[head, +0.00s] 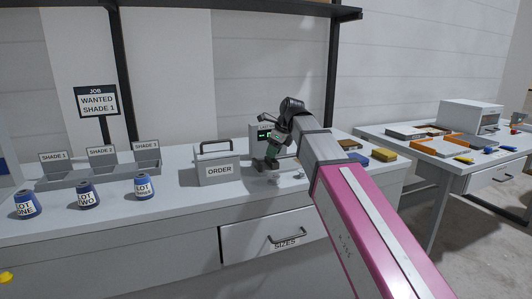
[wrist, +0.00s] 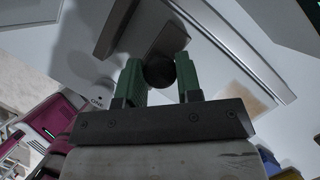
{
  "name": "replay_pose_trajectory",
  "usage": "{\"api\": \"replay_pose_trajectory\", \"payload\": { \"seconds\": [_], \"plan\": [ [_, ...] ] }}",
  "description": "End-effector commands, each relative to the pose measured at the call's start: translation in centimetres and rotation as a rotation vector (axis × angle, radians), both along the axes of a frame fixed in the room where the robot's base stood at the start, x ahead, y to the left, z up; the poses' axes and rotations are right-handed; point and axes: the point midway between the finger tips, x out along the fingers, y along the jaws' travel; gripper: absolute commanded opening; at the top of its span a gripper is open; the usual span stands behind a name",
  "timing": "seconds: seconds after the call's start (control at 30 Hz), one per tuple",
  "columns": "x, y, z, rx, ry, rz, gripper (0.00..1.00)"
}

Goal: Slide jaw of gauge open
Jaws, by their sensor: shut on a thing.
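The gauge (head: 262,132) stands on the bench behind my gripper, with a small lit green readout; my arm hides much of it. In the wrist view, a long grey bar (wrist: 132,22) of the gauge runs past, with a grey block (wrist: 168,40), apparently the sliding jaw, on it. A dark round knob (wrist: 159,72) is at the near end of the block. My gripper (wrist: 160,78) has its two green fingers shut on this knob, one on each side. In the head view my gripper (head: 272,158) is small and partly hidden. The jaw's opening cannot be read.
An order box (head: 220,174) stands left of the gauge. Three lot spools (head: 88,195) and a tray of shade bins (head: 100,165) are farther left. A yellow block (head: 383,154) lies to the right. A sizes drawer (head: 285,233) is below. A second table (head: 450,160) stands right.

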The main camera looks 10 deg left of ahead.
Motion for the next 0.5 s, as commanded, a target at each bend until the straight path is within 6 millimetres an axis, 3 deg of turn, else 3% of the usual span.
{"api": "replay_pose_trajectory", "payload": {
  "seconds": [0.2, 0.5],
  "plan": [
    [1.9, -3.0, 0.1, 0.0, 0.001, -0.003, 0.0],
    [2.3, -3.7, 0.1, -0.002, -0.002, -0.001, 0.0]
  ]
}}
